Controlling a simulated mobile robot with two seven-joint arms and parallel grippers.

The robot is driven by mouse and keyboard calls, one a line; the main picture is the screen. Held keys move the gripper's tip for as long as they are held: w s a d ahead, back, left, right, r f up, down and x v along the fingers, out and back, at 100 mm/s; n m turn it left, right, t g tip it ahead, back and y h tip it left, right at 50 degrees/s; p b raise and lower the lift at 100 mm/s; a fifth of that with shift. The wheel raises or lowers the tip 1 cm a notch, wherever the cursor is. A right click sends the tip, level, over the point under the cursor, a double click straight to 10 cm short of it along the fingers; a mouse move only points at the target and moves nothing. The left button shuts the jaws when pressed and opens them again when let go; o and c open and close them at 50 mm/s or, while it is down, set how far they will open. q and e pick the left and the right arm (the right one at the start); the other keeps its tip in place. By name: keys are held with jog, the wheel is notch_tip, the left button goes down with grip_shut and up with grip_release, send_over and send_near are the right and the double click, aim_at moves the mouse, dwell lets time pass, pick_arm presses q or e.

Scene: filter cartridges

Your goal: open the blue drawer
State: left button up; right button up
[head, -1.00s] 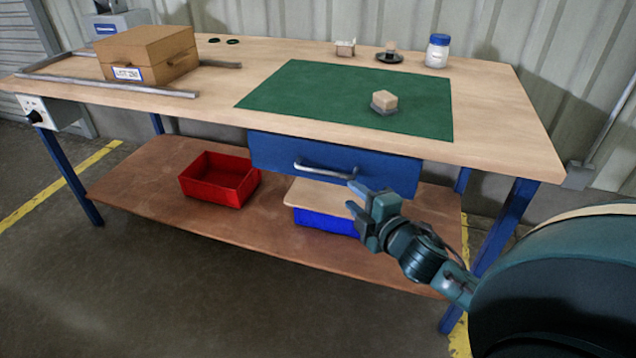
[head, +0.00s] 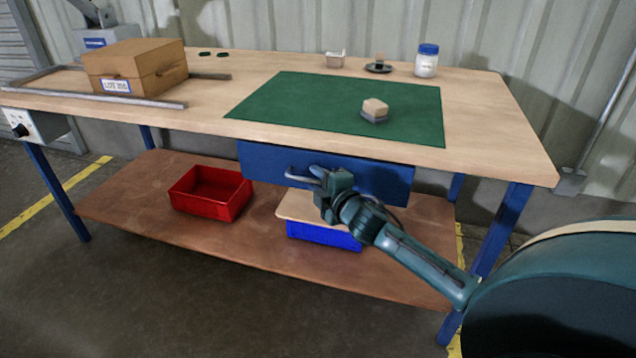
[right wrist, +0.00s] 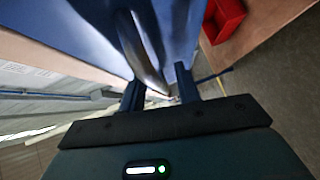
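The blue drawer (head: 262,164) hangs under the bench top and looks closed. Its grey bar handle (head: 296,179) is partly hidden behind my right gripper (head: 320,180), which is at the handle's middle. In the right wrist view the drawer front (right wrist: 85,30) fills the top, and the handle (right wrist: 148,55) runs down toward the space between the two spread fingers (right wrist: 160,90). The fingers look open around the handle; I cannot tell whether either touches it. My left gripper is not in view.
A red bin (head: 210,192) and a blue bin (head: 325,236) under a board stand on the lower shelf.

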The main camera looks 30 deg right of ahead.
jog(key=shift+c, duration=0.5)
grip_shut()
